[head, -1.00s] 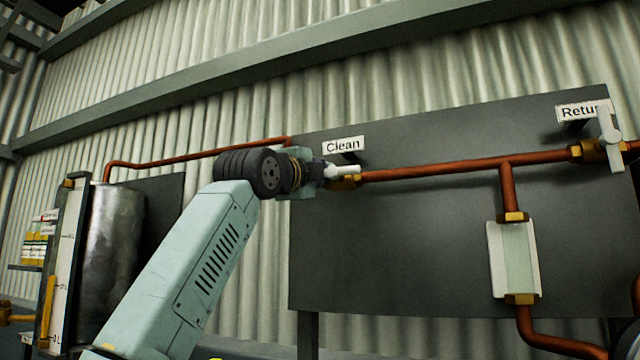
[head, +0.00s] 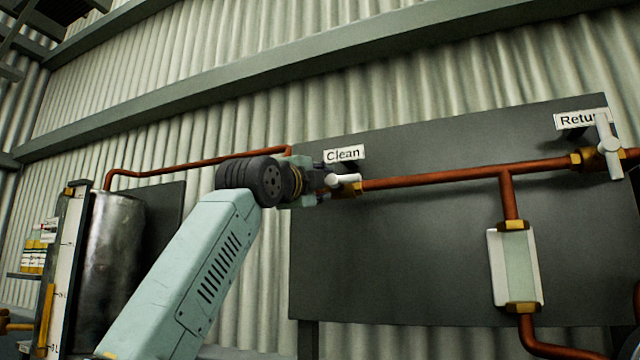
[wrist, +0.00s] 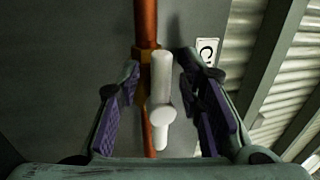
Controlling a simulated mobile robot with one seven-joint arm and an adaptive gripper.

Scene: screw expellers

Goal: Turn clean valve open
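The clean valve is a brass body (head: 350,188) on the copper pipe under the "Clean" label (head: 344,153), with a white lever handle (head: 343,180). In the wrist view, the white handle (wrist: 161,75) lies roughly along the pipe, slightly tilted, its rounded hub nearest the camera. My gripper (head: 318,182) is at the left end of the handle in the head view. In the wrist view my gripper (wrist: 160,78) is open, with one purple-padded finger on each side of the handle and gaps on both sides. The valve body is partly hidden behind the handle.
A return valve with a white upright handle (head: 608,146) is at the right under a "Return" label (head: 582,119). The copper pipe (head: 440,178) runs across the dark panel (head: 400,270), with a sight glass (head: 515,264) below. A metal tank (head: 108,240) stands at left.

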